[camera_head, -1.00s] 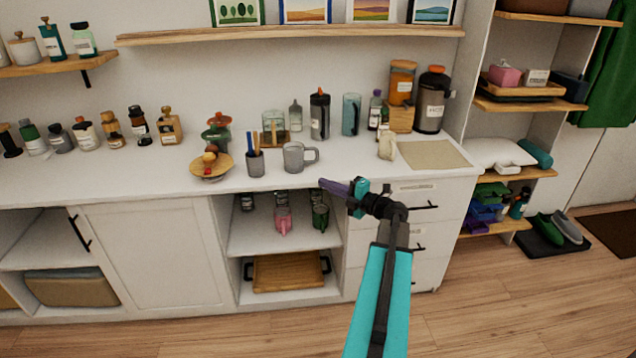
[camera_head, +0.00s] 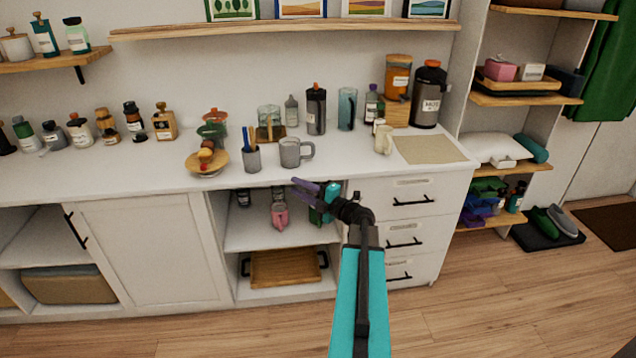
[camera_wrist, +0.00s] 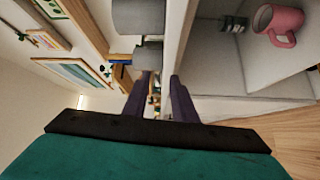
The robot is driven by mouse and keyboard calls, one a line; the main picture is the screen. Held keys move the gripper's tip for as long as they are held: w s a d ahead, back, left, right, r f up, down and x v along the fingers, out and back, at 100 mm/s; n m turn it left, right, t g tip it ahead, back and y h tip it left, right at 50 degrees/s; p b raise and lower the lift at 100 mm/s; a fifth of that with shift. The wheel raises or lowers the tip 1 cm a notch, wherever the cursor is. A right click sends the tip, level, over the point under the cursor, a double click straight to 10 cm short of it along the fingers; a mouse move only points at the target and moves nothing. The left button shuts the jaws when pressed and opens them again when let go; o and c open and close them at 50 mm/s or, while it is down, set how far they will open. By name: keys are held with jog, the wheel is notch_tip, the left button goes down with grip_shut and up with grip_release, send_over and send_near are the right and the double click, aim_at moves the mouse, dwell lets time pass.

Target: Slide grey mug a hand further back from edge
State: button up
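The grey mug (camera_head: 291,153) stands upright on the white counter (camera_head: 340,168) near its front edge, with its handle to the right. My gripper (camera_head: 300,188) is in front of the counter's front edge, a little below and nearer than the mug, not touching it. In the wrist view, my gripper's two purple fingers (camera_wrist: 160,95) are apart with nothing between them. A grey cylinder (camera_wrist: 140,17), likely the mug, shows at the top of the wrist view, beyond the fingers.
A pen cup (camera_head: 251,158) stands close to the mug's left, with a wooden fruit stand (camera_head: 207,163) farther left. Behind are a glass jar (camera_head: 268,118) and a dark bottle (camera_head: 316,110). A pink mug (camera_head: 280,216) sits in the open shelf below. Counter right behind the mug is clear.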

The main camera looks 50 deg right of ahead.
jog(key=w+a+f+m+g+h, duration=0.2)
jog(key=w+a+f+m+h, duration=0.3)
jog(key=w+a+f+m, duration=0.6)
jog(key=s+a+f+m+g+h, duration=0.1)
jog(key=s+a+f+g, duration=0.2)
jog(key=f, duration=0.4)
jog(key=s+a+f+m+g, duration=0.1)
jog(key=s+a+f+g, duration=0.15)
jog(key=f, duration=0.45)
jog(key=s+a+f+m+g+h, duration=0.1)
jog(key=s+a+f+g, duration=0.15)
jog(key=f, duration=0.45)
jog(key=s+a+f+m+g+y, duration=0.2)
jog(key=s+a+f+g, duration=0.2)
jog(key=s+a+f, duration=0.35)
jog(key=s+a+f+m+g+y, duration=0.1)
jog(key=s+a+f+g, duration=0.3)
jog(key=s+a, duration=0.5)
jog(key=s+a+g+y, duration=0.1)
jog(key=s+a+g, duration=0.2)
jog(key=s+a, duration=0.3)
jog(key=s+a+f+g+y, duration=0.1)
jog(key=s+a, duration=0.5)
jog(key=s, duration=0.7)
jog(key=shift+f+m+g, duration=0.25)
jog(key=shift+m+g, duration=0.05)
jog(key=shift+g, duration=0.6)
jog(key=shift+a, duration=0.1)
